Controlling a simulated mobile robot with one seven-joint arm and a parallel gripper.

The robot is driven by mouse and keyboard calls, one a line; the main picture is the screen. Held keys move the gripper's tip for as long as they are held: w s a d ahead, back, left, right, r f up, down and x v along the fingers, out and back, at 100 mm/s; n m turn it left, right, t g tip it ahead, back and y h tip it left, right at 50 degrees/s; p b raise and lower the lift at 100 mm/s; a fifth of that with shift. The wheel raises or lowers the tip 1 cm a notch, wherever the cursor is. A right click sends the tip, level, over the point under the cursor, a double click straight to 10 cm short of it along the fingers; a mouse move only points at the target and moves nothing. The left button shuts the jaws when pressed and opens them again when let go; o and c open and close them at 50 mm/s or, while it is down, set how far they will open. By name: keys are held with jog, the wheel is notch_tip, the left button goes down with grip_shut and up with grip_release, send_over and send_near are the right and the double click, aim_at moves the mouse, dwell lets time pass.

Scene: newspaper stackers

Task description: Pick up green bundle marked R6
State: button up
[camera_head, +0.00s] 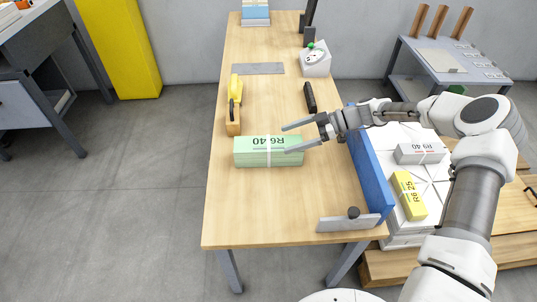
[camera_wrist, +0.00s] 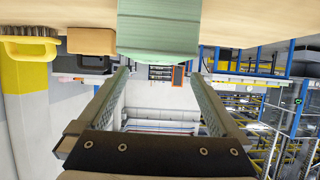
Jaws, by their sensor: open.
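The green bundle (camera_head: 256,155) lies flat on the wooden table, marked R6 40 on top, with a pale strap around its middle. My gripper (camera_head: 287,139) is open at the bundle's right end in the head view. One finger shows at the bundle's back edge and the other overlaps its front right part; I cannot tell whether they touch it. In the wrist view, which looks upside down, the green bundle (camera_wrist: 158,28) is at the top, beyond the spread fingers of my gripper (camera_wrist: 160,78). Nothing is seen between the fingers.
On the wooden table (camera_head: 265,215), a yellow-handled brush (camera_head: 236,88) and a wooden block (camera_head: 233,121) stand behind the bundle. A blue board (camera_head: 370,165) edges the right side, beside a stack with a grey R9 40 bundle (camera_head: 420,153) and a yellow R6 25 bundle (camera_head: 409,196). The table's front left is clear.

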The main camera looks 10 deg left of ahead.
aim_at(270, 143)
jog(key=shift+a+f, duration=0.4)
jog(key=b+x, duration=0.2)
jog(key=x, duration=0.4)
jog(key=shift+w+a, duration=0.1)
jog(key=shift+a, duration=0.3)
grip_shut()
jog(key=shift+r, duration=0.1)
